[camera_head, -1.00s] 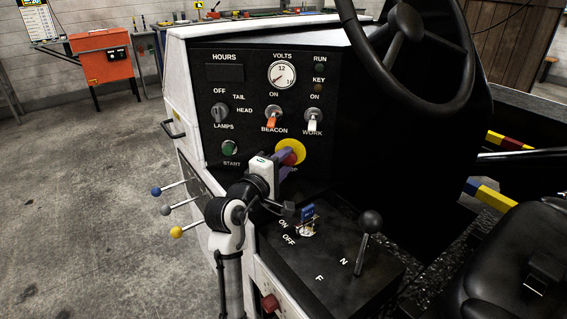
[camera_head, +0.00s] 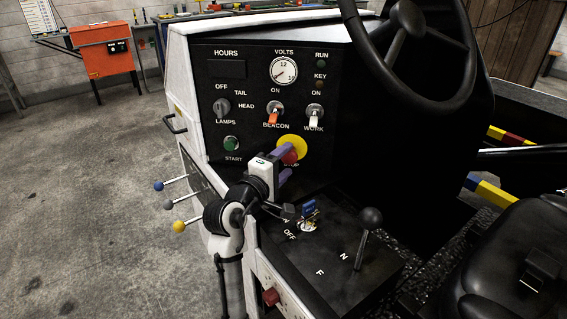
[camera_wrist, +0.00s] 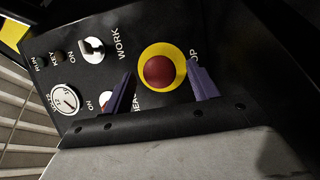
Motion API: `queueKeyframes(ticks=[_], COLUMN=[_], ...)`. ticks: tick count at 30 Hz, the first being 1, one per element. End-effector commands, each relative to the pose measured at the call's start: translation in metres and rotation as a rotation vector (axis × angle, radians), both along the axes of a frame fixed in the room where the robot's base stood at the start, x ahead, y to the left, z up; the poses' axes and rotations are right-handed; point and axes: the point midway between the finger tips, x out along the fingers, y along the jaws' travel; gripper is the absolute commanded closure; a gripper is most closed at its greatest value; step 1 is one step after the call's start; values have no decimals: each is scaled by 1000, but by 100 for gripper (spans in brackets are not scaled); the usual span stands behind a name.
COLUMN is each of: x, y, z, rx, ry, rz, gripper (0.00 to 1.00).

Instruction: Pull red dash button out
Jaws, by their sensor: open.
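The red dash button (camera_wrist: 159,72) sits on a yellow round plate (camera_wrist: 147,53) on the black dash panel. In the head view the red button (camera_head: 290,157) is partly hidden behind my gripper, below the yellow plate (camera_head: 293,142). My gripper (camera_head: 288,162) is open, with its purple fingers pointing at the panel near the button. In the wrist view one finger shows on each side below the button, and the gap between them (camera_wrist: 160,84) is empty. I cannot tell whether a finger touches the button.
Beacon (camera_head: 273,117) and work (camera_head: 314,116) toggles are above the button, and a green start button (camera_head: 231,143) is to its left. A blue switch (camera_head: 309,208) and a black-knobbed lever (camera_head: 370,219) stand on the console below. The steering wheel (camera_head: 437,100) is at upper right.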

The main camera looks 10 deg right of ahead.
Motion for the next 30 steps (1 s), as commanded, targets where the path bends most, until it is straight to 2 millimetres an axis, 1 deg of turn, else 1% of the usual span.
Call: queueKeyframes(ticks=[5,8,15,21,25,30], x=[-5,-16,-55,-83,-93,-98], y=[7,18,58,84,94,99], z=[0,-1,-2,-1,-1,0], rx=[-1,-2,0,1,0,0], ry=[-1,-2,-1,-1,0,0], rz=[2,4,6,3,2,0], gripper=[41,41,41,41,41,41])
